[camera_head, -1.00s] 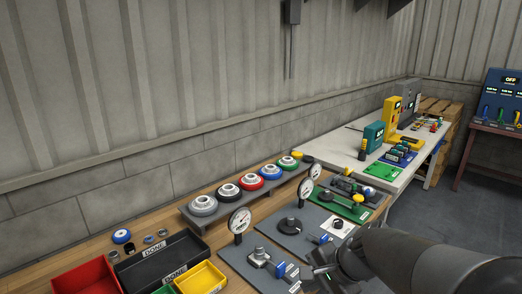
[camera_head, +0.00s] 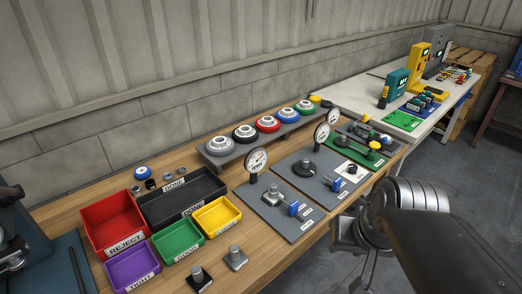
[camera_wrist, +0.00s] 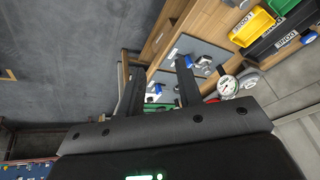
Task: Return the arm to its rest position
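My gripper (camera_wrist: 158,80) shows in the wrist view as two dark fingers standing apart, with nothing held between them. In the head view my arm reaches in from the lower right, and the gripper end (camera_head: 350,232) appears beside the front edge of the wooden bench (camera_head: 340,212). Its fingers are hard to make out there. Through the finger gap the wrist view shows the bench edge and grey fixture plates beyond.
Fixture plates with dial gauges (camera_head: 256,160) stand on the bench near my arm. Red (camera_head: 113,222), purple, green, yellow and black bins stand at the left. A rack of colored rings (camera_head: 267,124) is behind. Grey floor (camera_head: 440,165) lies open at the right.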

